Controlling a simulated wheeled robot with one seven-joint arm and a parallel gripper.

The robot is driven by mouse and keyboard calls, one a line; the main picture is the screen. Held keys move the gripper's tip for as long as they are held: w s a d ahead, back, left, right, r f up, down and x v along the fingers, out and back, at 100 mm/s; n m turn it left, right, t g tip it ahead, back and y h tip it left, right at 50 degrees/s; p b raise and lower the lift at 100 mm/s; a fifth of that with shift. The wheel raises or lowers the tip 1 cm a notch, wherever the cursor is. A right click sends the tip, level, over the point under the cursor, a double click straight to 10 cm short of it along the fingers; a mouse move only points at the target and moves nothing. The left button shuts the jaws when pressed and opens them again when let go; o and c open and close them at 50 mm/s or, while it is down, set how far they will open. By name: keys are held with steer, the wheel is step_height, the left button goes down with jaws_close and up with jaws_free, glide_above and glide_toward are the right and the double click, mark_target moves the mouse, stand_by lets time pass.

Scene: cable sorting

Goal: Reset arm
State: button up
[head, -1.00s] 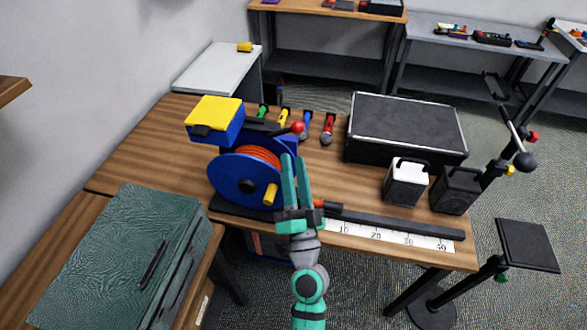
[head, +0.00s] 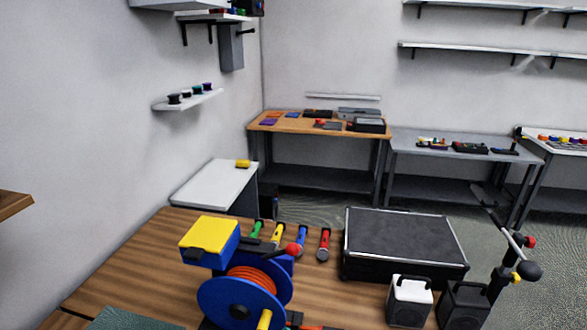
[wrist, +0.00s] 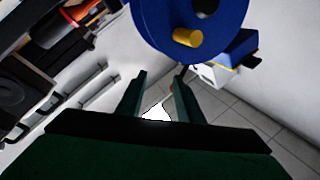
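My gripper (wrist: 160,76) shows only in the wrist view. Its two green fingers stand apart with nothing held between them. The blue cable reel (wrist: 228,32) with its yellow handle (wrist: 187,38) is beyond the fingertips at the top of the wrist view. In the head view, the reel (head: 222,301) with orange cable (head: 252,281) stands at the front of the wooden table (head: 150,245), its lower part cut off by the picture edge. My arm is out of the head view.
A yellow-lidded blue box (head: 210,239) sits by the reel. A white side table (head: 213,187) stands behind.

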steer(key=s+d+f+n+g+h, duration=0.2)
steer(key=s+f+g, duration=0.1)
steer(key=s+f, duration=0.8)
steer(key=s+a+n+g, duration=0.2)
steer(key=s+n, duration=0.2)
steer(key=s, duration=1.4)
steer(key=shift+s+a+f+n, duration=0.2)
steer(key=shift+s+a+n, duration=0.05)
steer(key=shift+n, duration=0.05)
steer(key=shift+s, duration=0.1)
steer(key=shift+w, duration=0.2)
